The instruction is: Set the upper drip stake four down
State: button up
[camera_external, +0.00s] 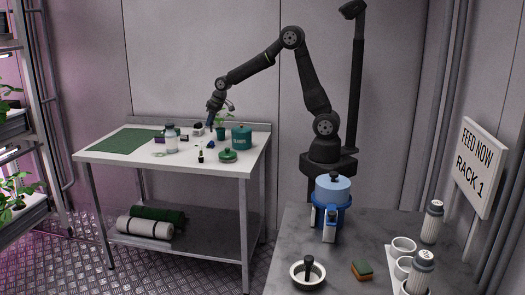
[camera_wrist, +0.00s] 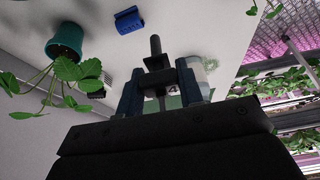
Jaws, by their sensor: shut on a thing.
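My gripper (camera_wrist: 160,90) is shut on a dark drip stake (camera_wrist: 156,62) in the wrist view. The stake sits between the two blue-black fingers. A dark part marked 4 shows beside its stem, partly hidden by the fingers. In the external view my gripper (camera_external: 212,128) points down above the back middle of the white table (camera_external: 215,168), left of the potted plant. The held stake is too small to make out there, so its height above the table cannot be told.
The table also holds a white jar (camera_external: 172,145), a teal canister (camera_external: 241,137), a green lidded dish (camera_external: 228,155) and a green mat (camera_external: 125,141).

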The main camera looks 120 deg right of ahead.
jog(key=s+d, duration=0.8)
jog(key=d, duration=0.5)
jog(key=shift+w+a+f, duration=0.1)
jog(key=shift+w+f, duration=2.4)
jog(key=shift+w, duration=0.25)
jog(key=shift+w+f, duration=2.5)
jog(key=shift+w, duration=0.25)
jog(key=shift+f, duration=0.1)
jog(key=o, duration=0.9)
jog(key=shift+f, duration=0.1)
jog(key=v, duration=1.2)
jog(key=shift+s, duration=0.1)
